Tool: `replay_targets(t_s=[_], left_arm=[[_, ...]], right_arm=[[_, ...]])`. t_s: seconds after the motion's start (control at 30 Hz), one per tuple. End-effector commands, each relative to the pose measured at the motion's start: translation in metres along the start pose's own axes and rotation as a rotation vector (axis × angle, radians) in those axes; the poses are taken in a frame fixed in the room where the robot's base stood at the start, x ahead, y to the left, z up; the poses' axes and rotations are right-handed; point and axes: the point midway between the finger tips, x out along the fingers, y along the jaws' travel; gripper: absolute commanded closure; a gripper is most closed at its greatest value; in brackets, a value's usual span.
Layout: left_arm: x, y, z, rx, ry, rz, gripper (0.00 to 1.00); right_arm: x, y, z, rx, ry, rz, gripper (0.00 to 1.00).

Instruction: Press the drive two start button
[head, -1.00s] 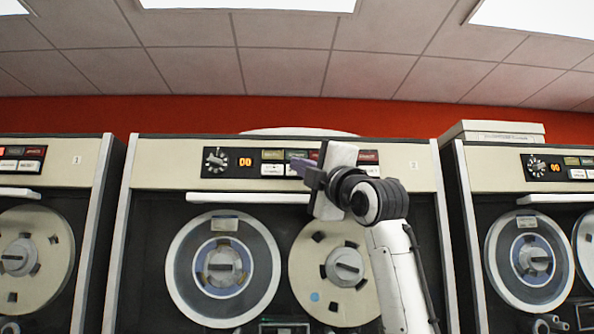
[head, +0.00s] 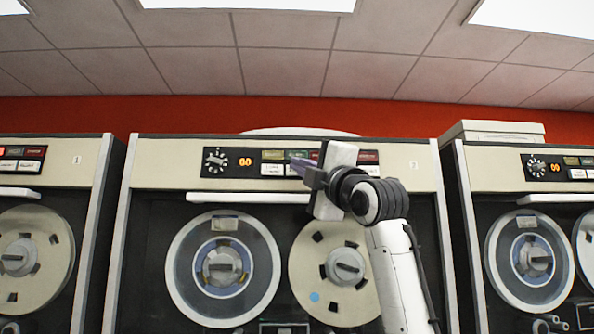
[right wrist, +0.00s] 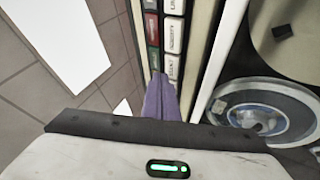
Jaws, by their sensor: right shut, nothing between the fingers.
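Drive two (head: 400,176) is the middle tape drive, with a small "2" at the right of its cream top panel. Its dark control strip (head: 229,164) has a dial, an orange "00" display, coloured lamps and a row of white buttons. A white button (head: 273,170) shows left of my fingers. My right gripper (head: 297,165) is shut and empty, its purple fingers in front of the strip and hiding part of the row. In the right wrist view the fingertips (right wrist: 158,82) are close to a white button (right wrist: 172,67). I cannot tell which is start, or whether the fingers touch. My left gripper is out of view.
A cream handle bar (head: 240,198) runs below the strip, above two tape reels (head: 186,262). Similar drives stand at the left (head: 88,172) and right (head: 480,160). A pale box (head: 500,131) lies on top of the right drive.

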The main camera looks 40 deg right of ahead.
Motion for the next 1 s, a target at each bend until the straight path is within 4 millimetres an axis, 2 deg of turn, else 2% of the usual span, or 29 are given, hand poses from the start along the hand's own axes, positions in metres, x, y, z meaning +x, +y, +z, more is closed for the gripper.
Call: replay_targets(t_s=[1.0], left_arm=[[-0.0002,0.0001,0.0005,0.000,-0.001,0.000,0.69]], right_arm=[[0.0073,-0.0039,0.0039,0.000,0.000,0.000,1.00]])
